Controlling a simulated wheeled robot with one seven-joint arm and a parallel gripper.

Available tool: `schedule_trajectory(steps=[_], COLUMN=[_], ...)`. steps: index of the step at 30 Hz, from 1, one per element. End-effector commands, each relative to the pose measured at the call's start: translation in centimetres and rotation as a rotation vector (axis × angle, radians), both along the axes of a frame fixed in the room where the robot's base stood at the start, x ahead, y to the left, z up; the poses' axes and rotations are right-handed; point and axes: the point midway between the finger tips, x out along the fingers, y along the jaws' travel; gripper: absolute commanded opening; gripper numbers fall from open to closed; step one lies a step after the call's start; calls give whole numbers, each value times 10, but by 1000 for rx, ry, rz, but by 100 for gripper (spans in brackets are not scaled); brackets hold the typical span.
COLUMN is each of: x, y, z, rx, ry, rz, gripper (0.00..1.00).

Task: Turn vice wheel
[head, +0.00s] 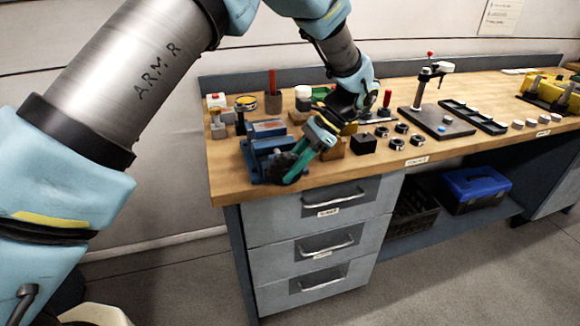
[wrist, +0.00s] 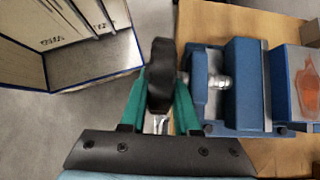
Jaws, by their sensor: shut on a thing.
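The blue vice (head: 265,150) stands at the left front of the wooden workbench. Its dark wheel (head: 285,167) faces the front edge. In the wrist view the black wheel (wrist: 159,78) stands edge-on at the left of the blue vice body (wrist: 245,85), with a metal screw (wrist: 219,81) between the vice's blocks. My gripper (head: 300,165) has green fingers and reaches down to the wheel from the right. In the wrist view my gripper (wrist: 160,95) has one finger on each side of the wheel and is shut on it. The fingertips are partly hidden by the wheel.
Small blocks and tools stand behind the vice, with several black rings (head: 402,128) to the right. A post on a dark plate (head: 436,122) stands farther right. Drawers (head: 318,240) are below the bench's front edge.

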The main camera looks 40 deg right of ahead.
Motion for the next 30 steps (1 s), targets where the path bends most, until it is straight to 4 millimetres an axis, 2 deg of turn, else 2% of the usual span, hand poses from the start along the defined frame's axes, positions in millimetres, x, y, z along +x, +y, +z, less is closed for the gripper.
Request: schedule_trajectory(steps=[2,3,6,13,17,30], x=[0,0,0,0,-2,-20], y=[-1,-1,-1,-1,-5,-51], z=[1,1,0,0,8,69], rx=[-4,-4,-3,-2,-2,-3], ry=[-1,-1,0,0,1,2], rz=[-1,-1,-1,-1,-1,-2], gripper=[0,31,42,42,42,42])
